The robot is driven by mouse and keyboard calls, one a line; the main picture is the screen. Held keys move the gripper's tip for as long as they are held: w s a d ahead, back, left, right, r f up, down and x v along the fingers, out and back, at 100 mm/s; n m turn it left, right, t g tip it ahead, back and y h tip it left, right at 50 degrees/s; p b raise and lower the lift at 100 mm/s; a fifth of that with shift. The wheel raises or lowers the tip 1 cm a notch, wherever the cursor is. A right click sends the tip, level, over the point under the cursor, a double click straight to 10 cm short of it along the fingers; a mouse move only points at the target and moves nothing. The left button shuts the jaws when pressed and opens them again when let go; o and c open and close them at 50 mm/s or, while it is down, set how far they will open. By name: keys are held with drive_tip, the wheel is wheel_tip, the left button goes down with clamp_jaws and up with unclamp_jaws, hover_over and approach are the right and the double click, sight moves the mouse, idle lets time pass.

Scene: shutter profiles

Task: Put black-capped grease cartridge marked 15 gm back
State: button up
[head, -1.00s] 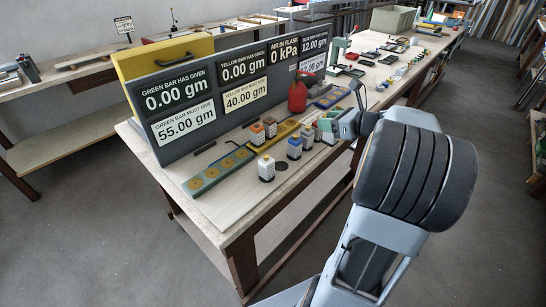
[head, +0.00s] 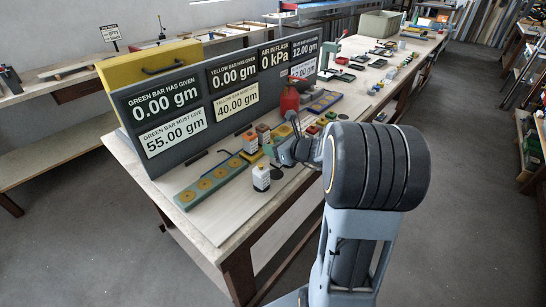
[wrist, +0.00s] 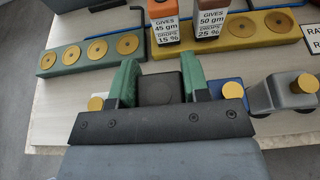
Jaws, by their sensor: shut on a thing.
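In the wrist view, my gripper (wrist: 160,80) has its two green fingers on either side of a black-capped cartridge (wrist: 160,90) and is shut on it. Only the dark top of the cartridge shows, so its 15 gm marking cannot be read. In the head view, my gripper (head: 272,153) is over the front part of the bench, right of the green bar (head: 212,181) with its round gold seats. The held cartridge is not clear there.
A white cartridge (head: 261,178) stands close at the front. Orange (wrist: 163,22) and brown (wrist: 211,22) cartridges stand by the yellow bar (wrist: 262,25). The sign panel (head: 205,100) stands behind; a red flask (head: 290,97) is further right.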

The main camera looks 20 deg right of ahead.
drive_tip(key=f, duration=0.3)
drive_tip(key=shift+w+a+b, duration=0.2)
drive_tip(key=shift+a+b, duration=0.1)
drive_tip(key=shift+a, duration=0.1)
drive_tip(key=shift+f, duration=0.55)
drive_tip(key=shift+f, duration=0.2)
drive_tip(key=o, duration=1.1)
drive_tip(key=shift+r, duration=0.1)
